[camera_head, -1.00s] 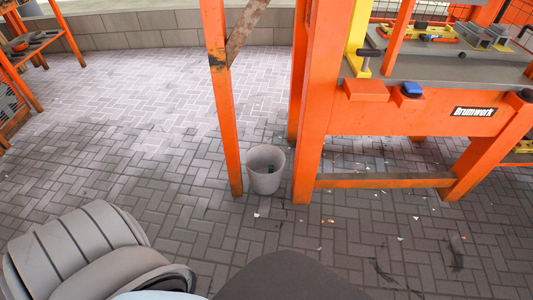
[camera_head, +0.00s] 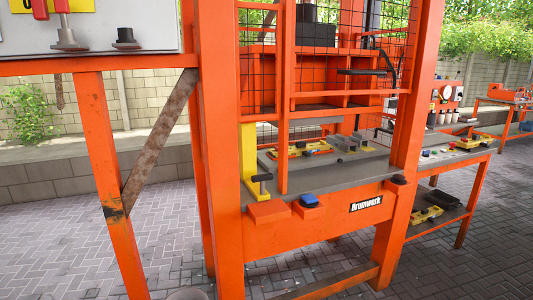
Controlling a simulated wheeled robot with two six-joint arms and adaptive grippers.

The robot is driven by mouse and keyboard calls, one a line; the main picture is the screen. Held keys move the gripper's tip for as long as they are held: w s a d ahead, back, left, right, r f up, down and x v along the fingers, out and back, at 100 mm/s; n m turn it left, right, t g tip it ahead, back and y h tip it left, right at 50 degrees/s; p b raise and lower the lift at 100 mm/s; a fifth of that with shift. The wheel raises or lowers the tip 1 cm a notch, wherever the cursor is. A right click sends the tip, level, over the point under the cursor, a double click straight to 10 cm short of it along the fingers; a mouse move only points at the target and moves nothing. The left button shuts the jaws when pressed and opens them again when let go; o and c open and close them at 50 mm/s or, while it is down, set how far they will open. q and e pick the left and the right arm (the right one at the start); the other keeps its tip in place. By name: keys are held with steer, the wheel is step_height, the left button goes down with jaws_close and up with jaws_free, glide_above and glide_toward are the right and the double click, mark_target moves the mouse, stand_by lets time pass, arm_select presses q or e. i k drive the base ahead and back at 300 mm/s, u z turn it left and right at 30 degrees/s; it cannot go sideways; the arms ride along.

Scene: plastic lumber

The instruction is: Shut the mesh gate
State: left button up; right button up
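The mesh gate seems to be the orange-framed black wire mesh (camera_head: 345,45) at the front of the orange Brumwerk machine (camera_head: 228,150). More mesh shows to the left of an upright orange bar (camera_head: 283,110). Below the mesh, the grey work surface (camera_head: 345,160) shows through a gap. I cannot tell exactly how far the gate stands open. A blue button (camera_head: 309,199) and a yellow bracket (camera_head: 250,155) with a small clamp sit at the machine's front. Neither of my grippers is in view.
An orange table (camera_head: 110,64) with a rusty diagonal brace stands at the left. A bin's rim (camera_head: 188,294) shows at the bottom edge. Orange benches (camera_head: 455,155) stand at the right. Paved floor (camera_head: 50,235) at lower left is clear.

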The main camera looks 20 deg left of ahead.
mark_target(349, 72)
steer(key=z, duration=0.55)
steer(key=i, duration=1.45)
steer(key=u, duration=1.85)
